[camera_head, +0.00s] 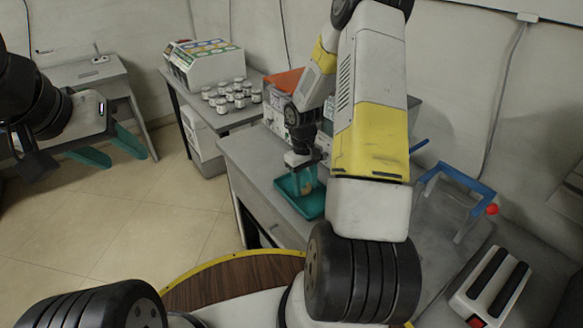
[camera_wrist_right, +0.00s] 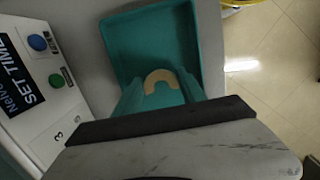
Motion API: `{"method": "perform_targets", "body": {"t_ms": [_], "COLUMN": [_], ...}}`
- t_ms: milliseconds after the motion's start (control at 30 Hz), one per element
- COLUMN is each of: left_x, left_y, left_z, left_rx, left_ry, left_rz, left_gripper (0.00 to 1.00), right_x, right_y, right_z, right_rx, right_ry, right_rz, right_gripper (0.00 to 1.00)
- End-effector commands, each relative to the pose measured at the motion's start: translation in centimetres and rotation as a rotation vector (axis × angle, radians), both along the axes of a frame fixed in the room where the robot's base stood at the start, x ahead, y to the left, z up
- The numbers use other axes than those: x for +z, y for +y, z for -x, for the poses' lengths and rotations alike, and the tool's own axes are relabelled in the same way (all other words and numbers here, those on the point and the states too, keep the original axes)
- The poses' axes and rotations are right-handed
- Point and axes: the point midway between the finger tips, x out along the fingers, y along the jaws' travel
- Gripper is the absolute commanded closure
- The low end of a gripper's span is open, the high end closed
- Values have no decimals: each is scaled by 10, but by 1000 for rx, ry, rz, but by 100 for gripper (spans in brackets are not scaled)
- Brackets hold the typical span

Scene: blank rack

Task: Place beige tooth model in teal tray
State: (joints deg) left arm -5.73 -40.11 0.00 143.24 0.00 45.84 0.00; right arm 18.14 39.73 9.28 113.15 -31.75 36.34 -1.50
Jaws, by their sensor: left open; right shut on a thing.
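The teal tray (camera_head: 311,210) lies on the grey bench in the head view, and its inside fills the upper middle of the right wrist view (camera_wrist_right: 122,40). The beige tooth model (camera_wrist_right: 162,77) is a U-shaped arch between the teal fingertips of my right gripper (camera_wrist_right: 161,90). My right gripper (camera_head: 307,178) points down over the tray and is shut on the model. The model appears within the tray's outline; whether it touches the tray floor I cannot tell. My left gripper (camera_head: 109,149) is open and empty over the floor at the left, away from the bench.
A white device with buttons (camera_wrist_right: 40,75) stands beside the tray. Several small jars (camera_head: 232,94) and a white box (camera_head: 205,64) stand on the table at the back. A blue-framed stand (camera_head: 455,173) and a white device with black slots (camera_head: 490,285) are at the right.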

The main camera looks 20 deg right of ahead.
Motion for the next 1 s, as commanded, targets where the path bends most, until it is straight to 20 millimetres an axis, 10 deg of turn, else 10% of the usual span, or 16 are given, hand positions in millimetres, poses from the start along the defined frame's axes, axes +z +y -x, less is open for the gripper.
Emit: {"method": "perform_targets", "body": {"t_ms": [367,400,500,1000], "left_x": [0,0,0,0], "left_y": [0,0,0,0], "left_z": [0,0,0,0], "left_rx": [0,0,0,0], "left_ry": [0,0,0,0], "left_rz": [0,0,0,0], "left_gripper": [51,51,51,51], "right_x": [-7,-8,-7,13], "right_y": [0,0,0,0], "right_z": [0,0,0,-3], "right_rx": [1,1,1,-1], "right_ry": [-1,-2,-2,-6], "right_rz": [1,0,0,1], "right_gripper": [90,48,30,30]}}
